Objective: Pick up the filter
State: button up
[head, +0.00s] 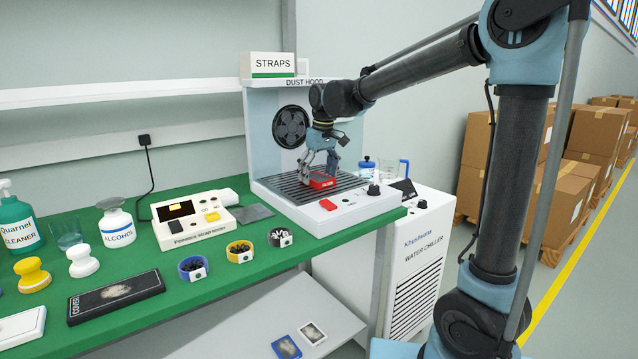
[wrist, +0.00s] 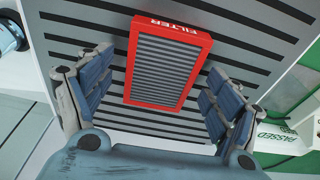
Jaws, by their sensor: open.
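The filter (wrist: 163,68) is a red rectangular frame with grey pleats and the word FILTER on one end. In the head view the red filter (head: 322,181) lies on the slatted bed of the dust hood (head: 285,114). My gripper (head: 320,172) is over it, pointing down. In the wrist view my gripper (wrist: 150,105) is open, with one finger to the left of the filter and one to the right. Gaps show between the fingers and the filter's sides. Nothing is held.
The hood's front panel has a red button (head: 328,204) and a black knob (head: 374,190). A STRAPS box (head: 268,65) sits on top. The green bench (head: 300,237) carries several items at left.

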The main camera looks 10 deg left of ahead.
aim_at(318, 177)
jog(key=c, duration=1.2)
jog(key=shift+c, duration=0.2)
notch_tip(318, 177, up, 10)
jog(key=shift+f, duration=0.1)
